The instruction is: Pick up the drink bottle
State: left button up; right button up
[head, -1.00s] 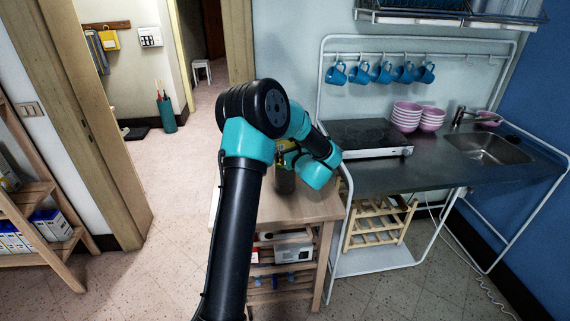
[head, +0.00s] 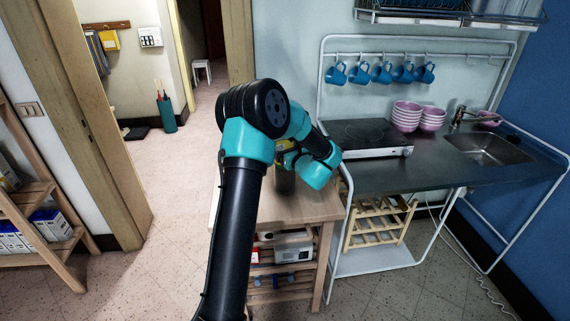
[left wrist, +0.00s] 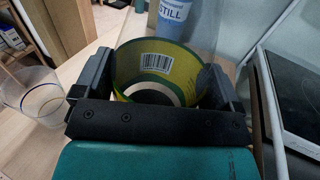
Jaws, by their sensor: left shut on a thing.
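The drink bottle, clear with a yellow-green label and a barcode (left wrist: 157,62), is between the fingers of my left gripper (left wrist: 157,84) in the left wrist view. The fingers are shut on it, one on each side. In the head view my left gripper (head: 287,158) is over the small wooden table and largely hidden by my own arm. Whether the bottle is still touching the tabletop, I cannot tell. My right gripper is not in view.
A clear glass (left wrist: 38,95) stands left of the held bottle, and a container with a blue "STILL" label (left wrist: 174,12) is behind it. The wooden table (head: 312,208) adjoins the metal counter (head: 400,176) with a hotplate (head: 365,136) and pink bowls (head: 407,116).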

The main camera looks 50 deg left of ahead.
pick_arm(q)
jog(key=shift+r, duration=0.15)
jog(key=shift+r, duration=0.55)
jog(key=s+d+r, duration=0.1)
jog(key=s+d, duration=0.2)
jog(key=d, duration=0.1)
jog(key=s+d+r, duration=0.1)
jog(key=s+d, duration=0.3)
jog(key=s+d+r, duration=0.1)
jog(key=s+d, duration=0.2)
jog(key=d, duration=0.1)
jog(key=shift+s+r, duration=0.3)
jog(key=shift+r, duration=0.05)
jog(key=shift+a, duration=0.1)
